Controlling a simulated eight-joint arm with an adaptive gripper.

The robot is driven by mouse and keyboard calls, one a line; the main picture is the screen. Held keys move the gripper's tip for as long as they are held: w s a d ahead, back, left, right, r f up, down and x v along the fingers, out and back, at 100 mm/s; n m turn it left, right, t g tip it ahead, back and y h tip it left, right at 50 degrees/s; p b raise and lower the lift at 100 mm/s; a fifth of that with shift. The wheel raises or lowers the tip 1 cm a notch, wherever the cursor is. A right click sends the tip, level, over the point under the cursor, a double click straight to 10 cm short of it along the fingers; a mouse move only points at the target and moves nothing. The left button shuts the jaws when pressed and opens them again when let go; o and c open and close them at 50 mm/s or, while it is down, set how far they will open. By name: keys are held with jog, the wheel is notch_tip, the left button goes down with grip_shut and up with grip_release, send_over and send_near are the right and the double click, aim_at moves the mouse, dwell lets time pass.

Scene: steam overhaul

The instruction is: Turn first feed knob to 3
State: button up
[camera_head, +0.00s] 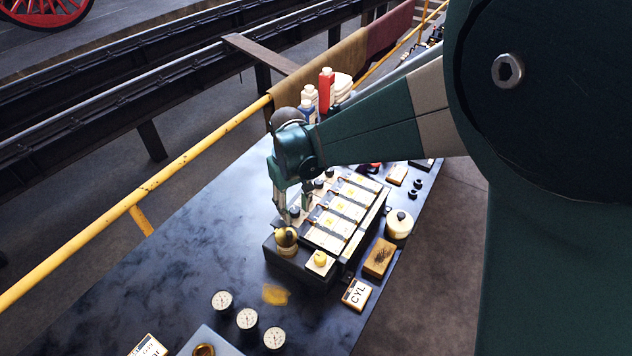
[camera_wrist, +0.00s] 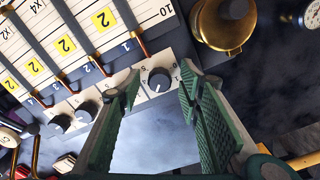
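The first feed knob (camera_wrist: 160,80) is a round black knob on a pale numbered dial, in the wrist view beside the column marked 1. Its exact pointer setting is too small to read surely. My gripper (camera_wrist: 158,88) is open, with one green ridged finger on each side of this knob; I cannot tell whether they touch it. In the head view my gripper (camera_head: 292,208) points down at the left edge of the lubricator box (camera_head: 325,238), and hides the first knob there. Two more black knobs, the second (camera_wrist: 86,112) and third (camera_wrist: 60,125), sit further left in the wrist view.
A brass cup (camera_wrist: 228,28) stands close to the right finger in the wrist view. The box's glass-fronted columns bear yellow number tags and copper pipes. Bottles (camera_head: 326,88) stand behind my gripper. Several white gauges (camera_head: 247,319) lie on the dark table (camera_head: 190,250), otherwise clear at left.

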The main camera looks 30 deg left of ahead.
aim_at(297, 210)
jog(key=shift+r, duration=0.15)
notch_tip(297, 210, up, 12)
dwell(1.0)
jog(key=w+d+r+m+t+y+b, duration=0.1)
jog(key=w+d+r+m, duration=0.1)
jog(key=d, duration=0.9)
jog(key=w+d+r+m+t, duration=0.1)
jog(key=w+d+r+m, duration=0.15)
jog(key=d, duration=0.85)
jog(key=w+d+r+m+t+y+b, duration=0.1)
jog(key=w+d+r, duration=0.15)
jog(key=d, duration=0.85)
jog(key=s+d+f+m+t, duration=0.1)
jog(key=s+d, duration=0.3)
jog(key=d, duration=0.5)
jog(key=s+d+f+m+t+h+b, duration=0.1)
jog(key=s+d+f+m, duration=0.1)
jog(key=d, duration=0.8)
jog(key=s+d+f+m+t+h+b, duration=0.1)
jog(key=s+d+m, duration=0.3)
jog(key=d, duration=0.5)
jog(key=shift+s+d+f+t, duration=0.2)
jog(key=shift+s+f+t, duration=0.1)
jog(key=shift+s+t, duration=0.4)
